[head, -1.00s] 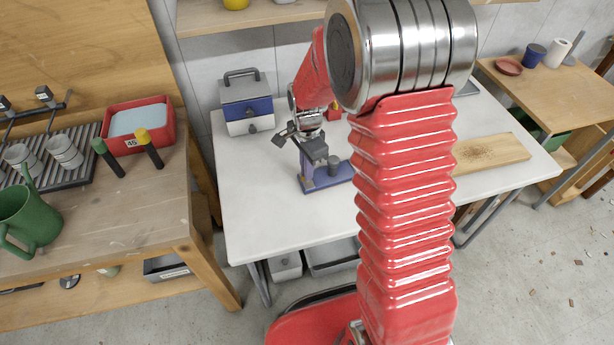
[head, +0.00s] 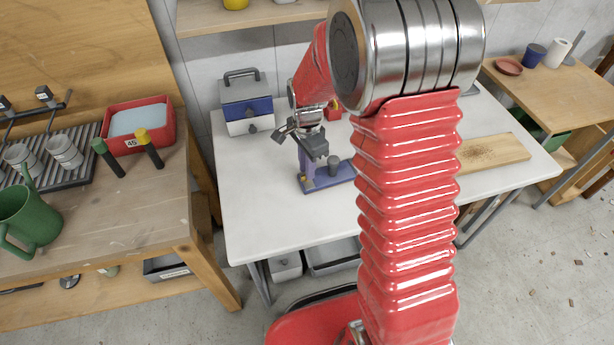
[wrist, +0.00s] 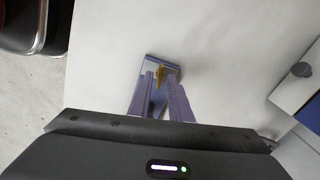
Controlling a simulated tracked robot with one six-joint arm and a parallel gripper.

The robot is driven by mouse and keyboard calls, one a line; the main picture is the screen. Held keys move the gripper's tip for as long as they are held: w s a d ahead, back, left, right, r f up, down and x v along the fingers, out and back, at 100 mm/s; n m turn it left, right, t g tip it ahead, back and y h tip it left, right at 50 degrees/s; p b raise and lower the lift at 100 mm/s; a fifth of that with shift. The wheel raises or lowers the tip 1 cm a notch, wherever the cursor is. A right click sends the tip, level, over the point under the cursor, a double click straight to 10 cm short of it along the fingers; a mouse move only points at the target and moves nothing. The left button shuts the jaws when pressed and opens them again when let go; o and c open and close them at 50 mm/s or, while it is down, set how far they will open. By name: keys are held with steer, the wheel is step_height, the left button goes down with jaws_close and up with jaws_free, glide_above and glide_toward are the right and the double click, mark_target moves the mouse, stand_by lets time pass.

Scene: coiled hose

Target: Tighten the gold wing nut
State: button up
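The gold wing nut (wrist: 160,76) shows in the wrist view on a blue-purple fixture (head: 343,171), which stands on the white table. My gripper (wrist: 161,77) is above the fixture with its two purple-grey fingers apart. The wing nut lies between the fingertips in the wrist view, with a thin gap visible on the left. I cannot tell whether the right finger touches it. In the head view my gripper (head: 307,182) points down at the left part of the fixture. The nut cannot be made out clearly there.
A grey knob (head: 334,165) stands on the fixture beside my gripper. A blue-and-white box (head: 246,105) is at the back left of the white table (head: 250,215). A wooden board (head: 492,153) lies to the right. The table's front left is clear.

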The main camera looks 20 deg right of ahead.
steer(key=shift+r, duration=2.45)
steer(key=shift+o, duration=0.3)
steer(key=shift+r, duration=0.6)
steer(key=shift+f, duration=0.15)
steer(key=shift+f, duration=3.4)
steer(key=shift+c, duration=0.4)
jaws_close()
